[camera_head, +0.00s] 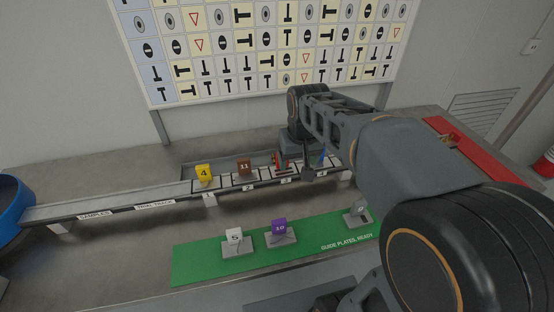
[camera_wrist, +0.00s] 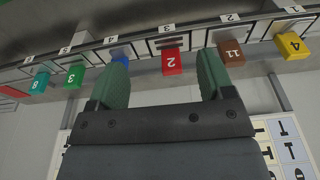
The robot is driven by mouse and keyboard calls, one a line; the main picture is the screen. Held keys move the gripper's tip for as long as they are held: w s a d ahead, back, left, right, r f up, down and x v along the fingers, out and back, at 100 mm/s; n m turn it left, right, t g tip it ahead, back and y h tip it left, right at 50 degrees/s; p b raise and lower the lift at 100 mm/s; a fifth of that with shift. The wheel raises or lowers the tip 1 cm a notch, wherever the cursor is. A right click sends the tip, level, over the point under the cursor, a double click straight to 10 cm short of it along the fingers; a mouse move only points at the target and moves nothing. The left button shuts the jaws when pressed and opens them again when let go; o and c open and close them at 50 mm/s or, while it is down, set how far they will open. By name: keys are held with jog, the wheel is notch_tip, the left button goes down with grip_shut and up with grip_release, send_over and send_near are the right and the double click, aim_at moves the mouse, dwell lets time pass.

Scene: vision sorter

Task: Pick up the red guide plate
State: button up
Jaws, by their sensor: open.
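The red guide plate, marked 2 (camera_wrist: 172,63), stands at the slotted rail and shows between my two green fingers in the wrist view. In the head view it is a small red piece (camera_head: 279,161), partly hidden by my gripper (camera_head: 294,166). My gripper (camera_wrist: 163,60) is open, with one finger on each side of the red plate and visible gaps on both sides. I cannot tell how far the fingertips reach past its near edge. No contact shows.
On the rail, a brown plate 11 (camera_head: 244,166) and yellow plate 4 (camera_head: 203,173) stand to one side, a blue plate (camera_wrist: 121,54) to the other. White 5 (camera_head: 235,236) and purple 10 (camera_head: 279,227) plates stand on the green mat (camera_head: 200,262). A symbol board (camera_head: 250,90) stands behind.

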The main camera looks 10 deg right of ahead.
notch_tip(320, 180, up, 2)
jog(key=r+g+p, duration=0.1)
jog(key=g+p, duration=0.1)
jog(key=p, duration=0.1)
send_over(276, 173)
jog(key=d, duration=0.2)
jog(key=w, duration=0.1)
jog(key=f, duration=0.8)
jog(key=shift+w+d, duration=0.3)
jog(key=shift+w, duration=0.05)
jog(key=shift+f+p, duration=0.9)
jog(key=shift+f, duration=2.35)
jog(key=shift+c, duration=0.3)
jog(key=c, duration=1.1)
jog(key=shift+r, duration=0.1)
